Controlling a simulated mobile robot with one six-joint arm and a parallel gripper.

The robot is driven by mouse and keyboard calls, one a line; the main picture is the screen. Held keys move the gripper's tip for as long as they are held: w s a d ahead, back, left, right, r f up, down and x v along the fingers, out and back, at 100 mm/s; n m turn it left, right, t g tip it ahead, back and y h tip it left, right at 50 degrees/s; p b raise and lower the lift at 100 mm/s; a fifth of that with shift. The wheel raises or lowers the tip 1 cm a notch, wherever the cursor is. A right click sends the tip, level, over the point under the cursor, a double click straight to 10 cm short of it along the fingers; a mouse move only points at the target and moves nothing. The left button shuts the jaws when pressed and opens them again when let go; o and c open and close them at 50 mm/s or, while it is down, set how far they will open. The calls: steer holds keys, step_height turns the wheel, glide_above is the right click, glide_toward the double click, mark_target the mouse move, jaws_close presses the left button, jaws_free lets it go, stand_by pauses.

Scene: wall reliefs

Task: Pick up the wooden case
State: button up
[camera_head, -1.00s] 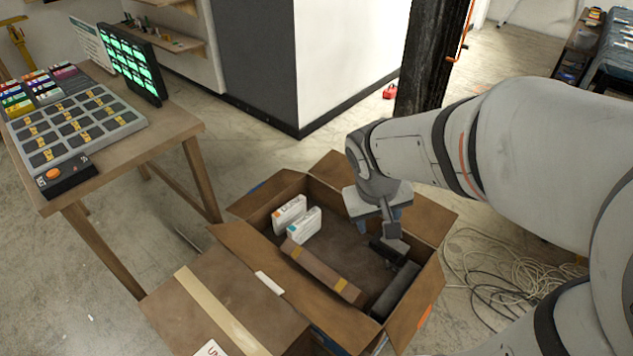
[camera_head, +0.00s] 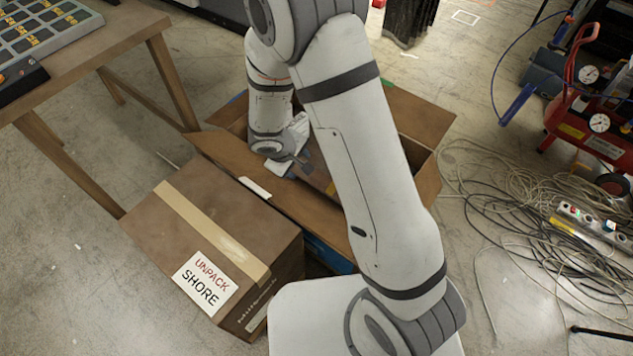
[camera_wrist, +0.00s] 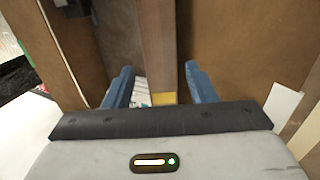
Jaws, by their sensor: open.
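The wooden case (camera_wrist: 158,45) is a long, narrow brown piece with a yellow band. It lies inside an open cardboard box (camera_head: 425,112). In the head view only a bit of the case (camera_head: 318,176) shows, as my arm hides most of it. My gripper (camera_wrist: 159,70) is open, its two blue fingers pointing at the case. In the wrist view the case runs between the fingers, with visible gaps at both sides. I cannot tell how far above it the fingertips are. In the head view my gripper is down in the box, mostly hidden.
A closed cardboard box (camera_head: 165,225) with an "UNPACK SHORE" label stands against the open box. A wooden table (camera_head: 120,45) is at the upper left. Loose cables (camera_head: 500,215) and a red machine (camera_head: 590,105) lie to the right. A white printed item (camera_wrist: 139,92) shows beside the case.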

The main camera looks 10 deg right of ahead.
mark_target(316, 180)
steer(key=b+x, duration=0.1)
steer(key=x, duration=0.6)
steer(key=shift+d+f+b, duration=0.2)
steer(key=shift+d+b, duration=0.05)
steer(key=shift+b, duration=0.15)
jaws_close()
steer(key=shift+r, duration=0.15)
